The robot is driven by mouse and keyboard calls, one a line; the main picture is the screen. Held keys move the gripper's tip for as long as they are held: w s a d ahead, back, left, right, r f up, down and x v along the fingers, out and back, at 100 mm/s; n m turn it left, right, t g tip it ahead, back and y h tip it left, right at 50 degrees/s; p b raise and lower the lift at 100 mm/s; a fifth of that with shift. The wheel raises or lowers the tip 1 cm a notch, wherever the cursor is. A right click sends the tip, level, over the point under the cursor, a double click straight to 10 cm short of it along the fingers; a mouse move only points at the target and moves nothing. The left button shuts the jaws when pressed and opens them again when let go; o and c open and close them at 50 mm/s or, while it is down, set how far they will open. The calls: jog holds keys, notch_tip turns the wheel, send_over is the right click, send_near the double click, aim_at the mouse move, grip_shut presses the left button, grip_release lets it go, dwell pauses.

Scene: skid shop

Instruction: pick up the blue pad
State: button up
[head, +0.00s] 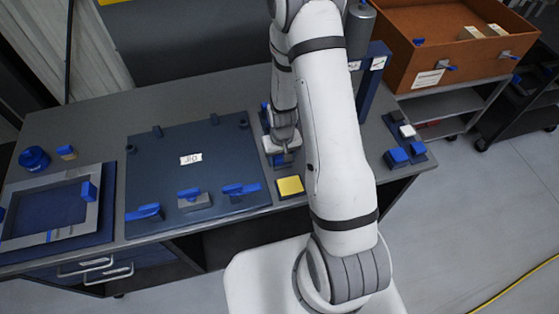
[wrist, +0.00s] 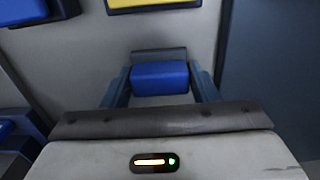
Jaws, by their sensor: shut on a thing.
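The blue pad (wrist: 160,78) is a small blue block in the middle of the wrist view, between the two fingers of my gripper (wrist: 160,85). The fingers are shut on it from left and right. A grey part shows just beyond the pad. In the head view my gripper (head: 283,158) is low over the grey bench, right of the dark blue plate and close to the yellow square. The pad cannot be made out there. I cannot tell whether it touches the bench.
The yellow square (head: 290,186) lies just in front of my gripper. The dark blue plate (head: 160,160) with clamps is left, and a framed blue panel (head: 92,215) farther left. Small blue blocks (head: 397,156) sit at the bench's right end. An orange-brown crate (head: 425,60) stands back right.

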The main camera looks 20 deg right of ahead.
jog(key=shift+c, duration=0.7)
jog(key=shift+r, duration=0.15)
jog(key=shift+r, duration=0.25)
notch_tip(320, 180, up, 9)
jog(key=shift+r+b, duration=0.1)
jog(key=shift+b, duration=0.75)
